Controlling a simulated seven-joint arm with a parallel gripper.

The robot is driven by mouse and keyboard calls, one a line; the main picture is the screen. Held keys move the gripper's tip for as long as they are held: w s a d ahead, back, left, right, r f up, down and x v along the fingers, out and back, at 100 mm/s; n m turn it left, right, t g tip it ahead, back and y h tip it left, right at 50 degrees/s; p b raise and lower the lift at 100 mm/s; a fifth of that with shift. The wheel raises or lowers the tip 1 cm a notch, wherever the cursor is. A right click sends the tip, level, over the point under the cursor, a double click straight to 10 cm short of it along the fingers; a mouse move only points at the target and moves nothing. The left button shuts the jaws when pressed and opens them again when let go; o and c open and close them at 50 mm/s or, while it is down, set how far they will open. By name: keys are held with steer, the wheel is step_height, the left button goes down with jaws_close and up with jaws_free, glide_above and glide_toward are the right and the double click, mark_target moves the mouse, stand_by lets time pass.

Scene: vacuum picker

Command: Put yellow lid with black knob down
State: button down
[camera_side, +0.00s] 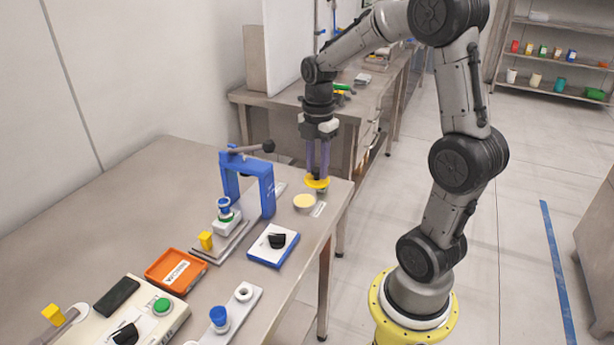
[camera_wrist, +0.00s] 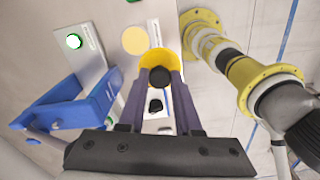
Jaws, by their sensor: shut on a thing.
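The yellow lid (camera_side: 317,183) with its black knob is at the far right corner of the table. My gripper (camera_side: 318,172) points straight down with its purple fingers shut on the knob. In the wrist view the yellow lid (camera_wrist: 158,55) shows between the fingertips, with the black knob (camera_wrist: 160,77) in the grip. A pale yellow round piece (camera_side: 304,202) stands just beside the lid, nearer the camera; it also shows in the wrist view (camera_wrist: 136,40). I cannot tell whether the lid's underside touches anything.
A blue press frame (camera_side: 267,192) with a dark lever stands left of the lid. A blue-edged white plate with a black knob (camera_side: 277,240) lies nearer. An orange tray (camera_side: 175,271) and a panel with a green button (camera_side: 162,306) are at the front left. The table's right edge is close to the lid.

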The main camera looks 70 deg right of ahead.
steer(key=s+a+r, duration=0.4)
steer(key=s, duration=0.3)
steer(key=w+d, duration=0.6)
steer(key=w, duration=0.1)
steer(key=shift+d+f, duration=0.2)
steer(key=shift+d, duration=0.15)
steer(key=w+d+f, duration=0.6)
steer(key=w, duration=0.1)
steer(key=w+d+f, duration=0.2)
steer(key=w+f, duration=0.2)
steer(key=shift+d, duration=0.4)
steer(key=shift+w+d+f, duration=0.3)
steer(key=shift+w+f, duration=0.05)
steer(key=shift+f, duration=1.85)
steer(key=shift+f, duration=0.1)
